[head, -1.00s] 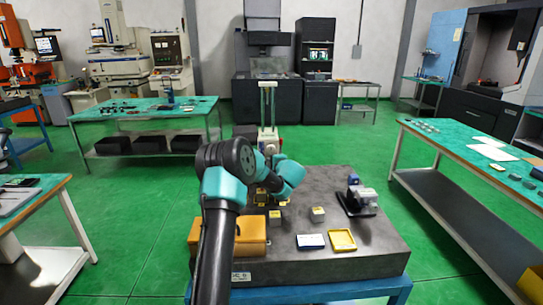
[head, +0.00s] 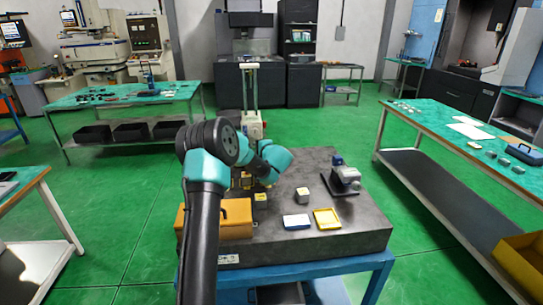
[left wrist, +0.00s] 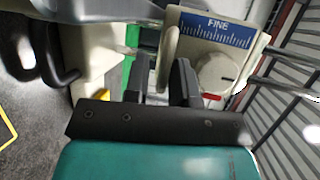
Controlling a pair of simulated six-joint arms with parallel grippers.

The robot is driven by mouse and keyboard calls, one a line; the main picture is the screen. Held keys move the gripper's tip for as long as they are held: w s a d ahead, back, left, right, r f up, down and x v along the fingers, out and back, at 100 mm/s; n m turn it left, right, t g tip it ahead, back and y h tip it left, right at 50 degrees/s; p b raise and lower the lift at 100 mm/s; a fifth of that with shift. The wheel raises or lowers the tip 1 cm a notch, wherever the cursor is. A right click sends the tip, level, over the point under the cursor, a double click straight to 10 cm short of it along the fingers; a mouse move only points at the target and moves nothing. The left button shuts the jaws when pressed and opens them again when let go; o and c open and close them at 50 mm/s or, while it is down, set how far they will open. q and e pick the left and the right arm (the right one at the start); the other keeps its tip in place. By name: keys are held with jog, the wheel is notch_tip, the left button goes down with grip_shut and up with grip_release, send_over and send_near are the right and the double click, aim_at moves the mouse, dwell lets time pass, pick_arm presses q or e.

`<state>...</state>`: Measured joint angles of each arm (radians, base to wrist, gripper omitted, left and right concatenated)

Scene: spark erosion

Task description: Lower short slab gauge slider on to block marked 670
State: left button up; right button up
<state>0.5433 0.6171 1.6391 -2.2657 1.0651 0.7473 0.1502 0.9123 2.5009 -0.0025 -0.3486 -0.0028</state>
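The height gauge (head: 250,124) stands at the back of the dark granite plate, with two upright columns. Its pale slider, with a blue FINE scale (left wrist: 217,30) and a round dial (left wrist: 215,72), fills the upper left wrist view. My left gripper (left wrist: 165,78) has its dark fingers close on either side of a thin beige piece of the slider, and looks shut on it. In the head view my left arm hides the fingertips.
Green-topped benches stand left and right (head: 450,133).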

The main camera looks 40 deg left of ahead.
pick_arm(q)
jog(key=v, duration=1.5)
jog(key=shift+d, duration=0.35)
jog(key=shift+s, duration=0.1)
